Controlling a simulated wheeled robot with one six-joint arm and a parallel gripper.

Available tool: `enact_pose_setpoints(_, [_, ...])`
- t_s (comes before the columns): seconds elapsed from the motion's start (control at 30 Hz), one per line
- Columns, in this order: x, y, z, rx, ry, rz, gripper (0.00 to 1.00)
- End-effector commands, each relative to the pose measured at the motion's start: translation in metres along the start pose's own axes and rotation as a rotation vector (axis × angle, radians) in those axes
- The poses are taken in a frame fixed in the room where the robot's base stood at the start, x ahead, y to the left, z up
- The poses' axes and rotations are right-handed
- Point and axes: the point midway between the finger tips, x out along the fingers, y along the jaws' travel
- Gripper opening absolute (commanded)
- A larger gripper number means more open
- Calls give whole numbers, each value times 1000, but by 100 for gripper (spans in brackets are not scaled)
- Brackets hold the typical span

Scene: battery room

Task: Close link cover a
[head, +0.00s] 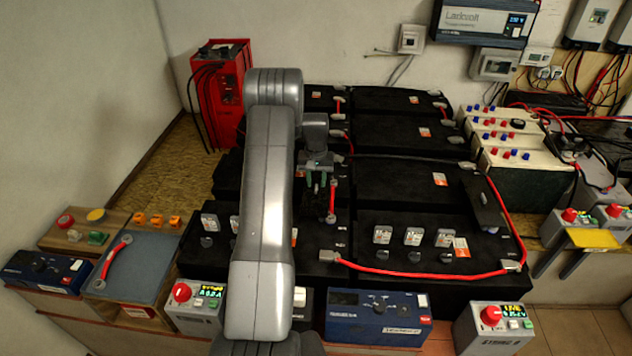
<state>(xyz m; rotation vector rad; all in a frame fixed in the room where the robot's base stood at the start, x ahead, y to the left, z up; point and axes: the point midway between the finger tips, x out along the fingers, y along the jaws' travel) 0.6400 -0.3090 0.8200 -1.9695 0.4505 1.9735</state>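I see black batteries (390,188) in rows, joined by red cables (430,273) with grey end caps. I cannot tell which part is link cover a; no letter is readable. A dark raised flap-like piece (487,211) stands at the right of the front battery, beside the red cable. A short red link (332,200) lies just right of my gripper. My gripper (316,186) points down over the middle of the batteries, and its fingers are dark and small against them. I see nothing clearly held. My arm hides part of the left batteries.
A red charger (217,92) stands at the back left. Control boxes with red knobs (491,316) and a blue meter (377,315) line the front edge. Cream batteries (522,155) stand at the right. A grey board (128,264) with a red link lies at the left.

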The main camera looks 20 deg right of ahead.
Motion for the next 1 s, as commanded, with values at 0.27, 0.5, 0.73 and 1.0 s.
enact_pose_setpoints(0.27, [17, 0, 0, 0, 0, 0, 32])
enact_pose_setpoints(0.5, [17, 0, 0, 0, 1, 0, 28])
enact_pose_setpoints(0.73, [17, 0, 0, 0, 1, 0, 0])
enact_pose_setpoints(1.0, [19, 13, -1, 3, 2, 0, 0])
